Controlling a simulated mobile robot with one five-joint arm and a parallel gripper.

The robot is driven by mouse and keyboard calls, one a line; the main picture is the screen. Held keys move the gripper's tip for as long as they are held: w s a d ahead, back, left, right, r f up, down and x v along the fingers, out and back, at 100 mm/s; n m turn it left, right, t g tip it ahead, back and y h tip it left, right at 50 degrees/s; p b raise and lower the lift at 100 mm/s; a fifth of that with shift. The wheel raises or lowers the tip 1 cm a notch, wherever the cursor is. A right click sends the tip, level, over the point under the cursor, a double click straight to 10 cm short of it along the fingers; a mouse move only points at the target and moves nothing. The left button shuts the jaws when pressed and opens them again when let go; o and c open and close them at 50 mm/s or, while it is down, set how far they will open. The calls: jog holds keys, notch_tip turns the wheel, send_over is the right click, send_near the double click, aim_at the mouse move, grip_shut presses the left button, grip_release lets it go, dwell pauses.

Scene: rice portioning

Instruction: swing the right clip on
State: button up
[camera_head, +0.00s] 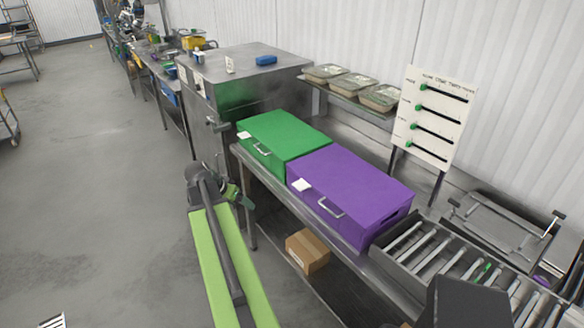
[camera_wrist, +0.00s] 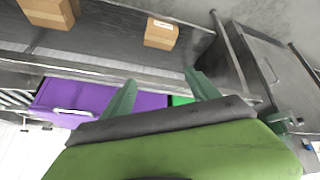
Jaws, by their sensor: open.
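A steel lidded container (camera_head: 500,226) stands at the right of the head view. A dark-tipped lever, which looks like the right clip (camera_head: 555,220), sticks up at its right side, and a similar one (camera_head: 455,205) is at its left. Whether either is engaged cannot be told. My gripper (camera_head: 238,196) is open and empty, far left of the container and beside the front of the steel cabinet. In the wrist view its two green fingers (camera_wrist: 160,92) are spread apart. The container and clips do not show there.
A green box (camera_head: 285,133) and a purple box (camera_head: 365,190) sit on the bench between my gripper and the container. A roller conveyor (camera_head: 430,250) lies in front of the container. Cardboard boxes (camera_wrist: 160,34) are on the lower shelf.

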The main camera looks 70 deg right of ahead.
aim_at(306, 187)
jog(key=s+d+r+m+g+h+p, duration=0.1)
jog(key=s+d+r+m, duration=0.2)
jog(key=s+d, duration=0.4)
jog(key=s+d+r+m+g+p, duration=0.1)
jog(key=s+d+r+m+g, duration=0.15)
jog(key=s+d, duration=0.4)
jog(key=shift+t, duration=0.45)
jog(key=b+x, duration=0.2)
jog(key=x, duration=0.1)
jog(key=s+b+x, duration=0.1)
jog(key=b+x, duration=0.1)
jog(key=a+b+x, duration=0.1)
jog(key=b+x, duration=0.1)
jog(key=x, duration=0.1)
jog(key=shift+s+d+f+b, duration=0.15)
jog(key=shift+s+f+b, duration=0.05)
jog(key=shift+s+b, duration=0.2)
jog(key=shift+r, duration=0.15)
jog(key=shift+d, duration=0.1)
jog(key=c, duration=1.3)
